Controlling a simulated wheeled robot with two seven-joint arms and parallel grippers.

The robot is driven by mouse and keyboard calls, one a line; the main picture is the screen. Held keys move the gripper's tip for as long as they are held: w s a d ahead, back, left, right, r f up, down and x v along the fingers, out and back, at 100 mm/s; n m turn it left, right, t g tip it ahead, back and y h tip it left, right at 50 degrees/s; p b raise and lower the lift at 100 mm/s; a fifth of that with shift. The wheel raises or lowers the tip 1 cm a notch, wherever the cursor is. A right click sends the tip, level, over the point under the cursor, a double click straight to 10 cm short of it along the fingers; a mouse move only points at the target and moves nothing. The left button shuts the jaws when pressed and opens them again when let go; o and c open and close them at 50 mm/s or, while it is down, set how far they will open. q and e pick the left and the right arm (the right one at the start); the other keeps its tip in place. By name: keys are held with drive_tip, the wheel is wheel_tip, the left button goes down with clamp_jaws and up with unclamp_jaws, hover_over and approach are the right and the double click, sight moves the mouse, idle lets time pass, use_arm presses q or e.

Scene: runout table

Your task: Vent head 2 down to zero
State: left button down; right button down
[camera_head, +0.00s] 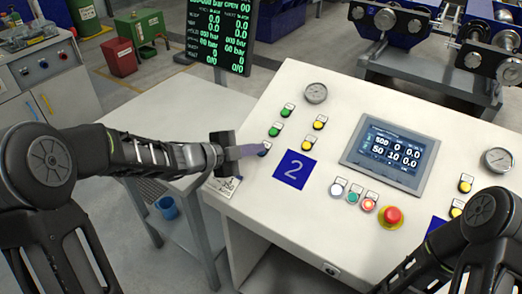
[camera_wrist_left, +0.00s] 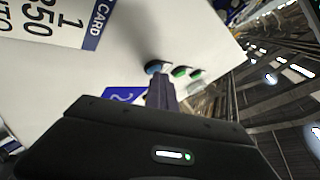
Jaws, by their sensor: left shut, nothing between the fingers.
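The sloped white console (camera_head: 320,230) carries a blue plate marked 2 (camera_head: 295,169). Above and left of the plate is a column with two green buttons (camera_head: 275,130) and, lowest, a blue button (camera_head: 264,150). Two yellow buttons (camera_head: 308,143) sit to their right, and a round gauge (camera_head: 316,92) is above. My left gripper (camera_head: 259,149) is shut and empty, its tips at the blue button. In the left wrist view the tips (camera_wrist_left: 160,82) point at the blue button (camera_wrist_left: 156,66); I cannot tell whether they touch it. My right gripper is out of view; only its arm shows.
A red emergency stop (camera_head: 392,216) and a lit red button (camera_head: 369,204) are right of the plate, below a touch screen (camera_head: 391,155). A printed card (camera_head: 223,186) lies at the console's left edge. A readout display (camera_head: 220,35) stands behind.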

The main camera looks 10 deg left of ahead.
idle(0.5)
use_arm(q)
drive_tip(key=shift+s+a+r+p, duration=0.15)
drive_tip(key=shift+s+r+p, duration=0.15)
drive_tip(key=shift+r+p, duration=0.5)
drive_tip(key=r+p, duration=0.1)
drive_tip(key=s+r+p, duration=0.1)
drive_tip(key=r, duration=0.1)
drive_tip(key=s+r+p, duration=0.1)
drive_tip(key=p, duration=0.1)
drive_tip(key=shift+a+r, duration=0.25)
drive_tip(key=shift+a, duration=0.1)
